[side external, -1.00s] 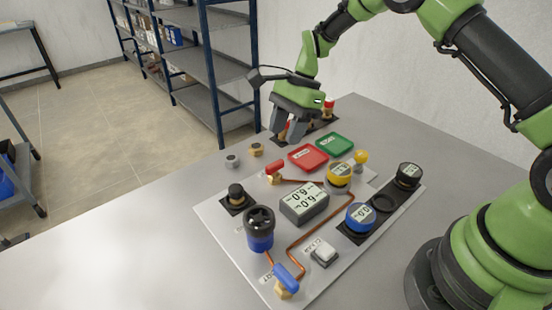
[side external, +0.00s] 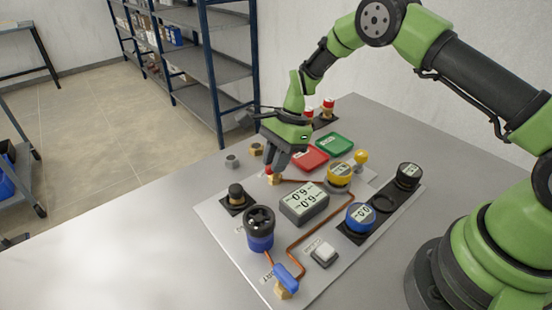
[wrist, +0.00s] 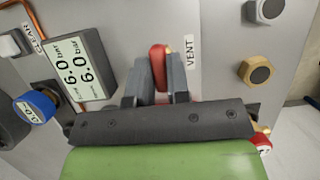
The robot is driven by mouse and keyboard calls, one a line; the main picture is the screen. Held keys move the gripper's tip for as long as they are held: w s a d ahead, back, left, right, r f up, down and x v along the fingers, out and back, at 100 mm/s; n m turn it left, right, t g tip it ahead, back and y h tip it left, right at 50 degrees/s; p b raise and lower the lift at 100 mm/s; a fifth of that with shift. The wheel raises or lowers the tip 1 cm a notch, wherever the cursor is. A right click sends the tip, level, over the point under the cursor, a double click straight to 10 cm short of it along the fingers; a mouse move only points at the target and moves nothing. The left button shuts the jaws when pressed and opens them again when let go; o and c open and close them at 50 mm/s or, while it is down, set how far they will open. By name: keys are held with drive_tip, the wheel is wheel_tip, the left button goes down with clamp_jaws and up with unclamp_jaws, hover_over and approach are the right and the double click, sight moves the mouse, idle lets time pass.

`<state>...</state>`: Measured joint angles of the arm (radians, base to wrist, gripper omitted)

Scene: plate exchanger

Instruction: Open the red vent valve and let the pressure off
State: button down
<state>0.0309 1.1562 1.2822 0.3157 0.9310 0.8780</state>
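The red vent valve handle (wrist: 158,62) shows in the wrist view beside the VENT label (wrist: 190,52). In the side view its red end (side external: 268,168) peeks out at my fingertips, above the brass valve body (side external: 273,180). My gripper (side external: 276,163) is down at the valve, and in the wrist view its two fingers (wrist: 160,80) stand on either side of the handle. The fingers are very close to it; whether they press on it I cannot tell. The grey display (side external: 304,203) reads 6.0 on both lines in the wrist view.
A blue-handled valve (side external: 287,277) sits at the panel's front corner, and a black-topped blue knob (side external: 259,228) stands nearby. Red (side external: 311,158) and green (side external: 335,145) trays lie behind. Loose nuts (side external: 232,161) lie left of my gripper. The table's left front is clear.

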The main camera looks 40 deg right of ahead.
drive_tip(key=shift+n, duration=0.4)
drive_tip(key=n+g, duration=0.1)
drive_tip(key=n, duration=0.2)
drive_tip(key=n+g, duration=0.1)
drive_tip(key=n, duration=0.1)
drive_tip(key=shift+w+n+h, duration=0.15)
drive_tip(key=shift+n+h, duration=0.25)
drive_tip(key=n+g, duration=0.1)
drive_tip(key=n, duration=0.2)
drive_tip(key=shift+h, duration=0.4)
drive_tip(key=shift+n+g+h, duration=0.5)
drive_tip(key=shift+n, duration=1.4)
drive_tip(key=shift+a+r, duration=0.1)
drive_tip(key=c, duration=1.1)
unclamp_jaws()
wheel_tip(320, 180, up, 10)
